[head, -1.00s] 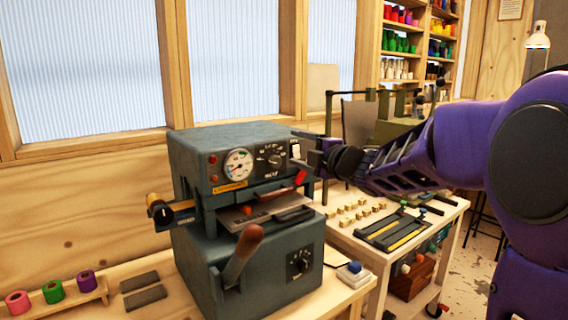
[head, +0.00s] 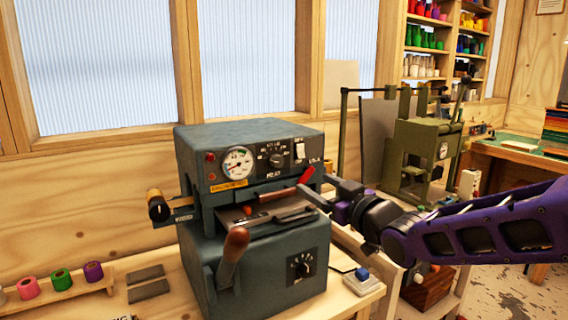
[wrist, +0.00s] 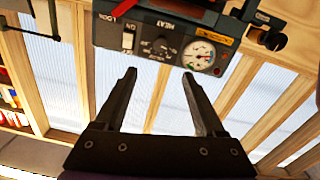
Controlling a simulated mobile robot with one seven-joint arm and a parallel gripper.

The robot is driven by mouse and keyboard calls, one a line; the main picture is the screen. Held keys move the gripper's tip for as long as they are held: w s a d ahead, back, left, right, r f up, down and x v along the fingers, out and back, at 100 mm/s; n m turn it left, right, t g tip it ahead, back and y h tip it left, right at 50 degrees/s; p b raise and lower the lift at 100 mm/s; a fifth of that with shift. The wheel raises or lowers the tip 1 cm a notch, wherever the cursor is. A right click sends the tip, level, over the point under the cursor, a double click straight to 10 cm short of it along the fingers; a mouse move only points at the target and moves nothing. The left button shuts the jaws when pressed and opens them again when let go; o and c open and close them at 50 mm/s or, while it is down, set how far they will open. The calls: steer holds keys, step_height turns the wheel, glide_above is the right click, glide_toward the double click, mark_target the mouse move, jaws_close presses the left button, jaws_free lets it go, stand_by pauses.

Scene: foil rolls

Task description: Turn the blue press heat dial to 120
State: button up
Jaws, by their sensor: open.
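The blue-grey press (head: 250,140) stands on the bench, left of my gripper in the head view. Its black heat dial (head: 276,160) is on the upper front panel, right of a round white gauge (head: 237,164). The dial's marks are too small to read. In the wrist view, the panel appears upside down, with the heat dial (wrist: 160,46) beyond my fingertips. My gripper (head: 318,188) is open and empty, in front of the press's right side, lower than the dial and apart from it. Its two fingers (wrist: 159,76) are spread wide in the wrist view.
A red-tipped lever (head: 306,175) and a brown-handled lever (head: 234,243) stick out from the press. A second dial (head: 300,266) is on its lower body. A white switch (head: 300,151) sits right of the heat dial. A green press (head: 425,150) stands behind right.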

mark_target(279, 162)
steer(key=b+x, duration=0.5)
steer(key=x, duration=1.2)
steer(key=shift+w+a, duration=0.1)
steer(key=shift+a, duration=0.05)
jaws_close()
stand_by(0.3)
